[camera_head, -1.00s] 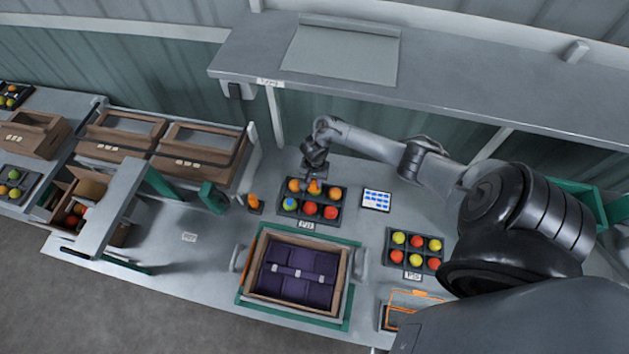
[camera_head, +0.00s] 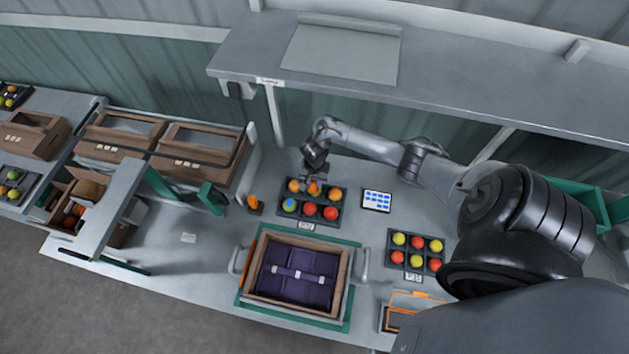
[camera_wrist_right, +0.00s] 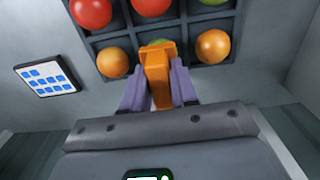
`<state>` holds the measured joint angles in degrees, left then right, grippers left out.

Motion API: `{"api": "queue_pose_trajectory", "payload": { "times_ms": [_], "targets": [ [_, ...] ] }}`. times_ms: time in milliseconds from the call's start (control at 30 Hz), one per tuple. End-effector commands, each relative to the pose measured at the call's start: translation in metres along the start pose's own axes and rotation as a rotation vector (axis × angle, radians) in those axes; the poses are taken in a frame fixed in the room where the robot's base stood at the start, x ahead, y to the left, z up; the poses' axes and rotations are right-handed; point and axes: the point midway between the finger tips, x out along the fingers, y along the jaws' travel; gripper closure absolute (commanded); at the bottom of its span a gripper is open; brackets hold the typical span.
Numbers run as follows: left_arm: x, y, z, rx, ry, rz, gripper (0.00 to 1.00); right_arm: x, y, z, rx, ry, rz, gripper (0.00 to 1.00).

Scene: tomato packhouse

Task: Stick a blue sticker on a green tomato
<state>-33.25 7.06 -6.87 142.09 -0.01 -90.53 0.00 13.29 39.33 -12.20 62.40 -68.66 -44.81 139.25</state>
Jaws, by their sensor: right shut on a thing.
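My right gripper (camera_wrist_right: 158,88) is shut on an orange tool (camera_wrist_right: 157,70); it also shows over the back row of the dark tomato tray in the head view (camera_head: 312,180). The tool's tip is over a green tomato (camera_wrist_right: 158,43) in the middle cell of that row and hides most of it. I cannot tell whether they touch. A second green tomato (camera_head: 290,204), at the tray's front left, has a blue patch on top. A white card with several blue stickers (camera_head: 376,200) lies right of the tray; it also shows in the wrist view (camera_wrist_right: 46,77). My left gripper is not in view.
The tray (camera_head: 319,223) also holds orange and red tomatoes. Another tray (camera_head: 391,262) with yellow and red tomatoes stands to the right. A crate with a purple lining (camera_head: 262,238) is in front. A small orange object (camera_head: 254,204) stands left of the tray. A shelf (camera_head: 450,90) hangs behind.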

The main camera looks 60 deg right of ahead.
Motion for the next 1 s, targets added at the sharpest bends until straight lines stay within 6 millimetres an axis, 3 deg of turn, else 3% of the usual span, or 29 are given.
{"api": "queue_pose_trajectory", "payload": {
  "times_ms": [1000],
  "targets": [
    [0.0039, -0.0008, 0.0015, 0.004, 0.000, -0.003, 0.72, 0.0097, -0.0004, 0.0000, 0.000, 0.000, -0.001, 0.94]
  ]
}}
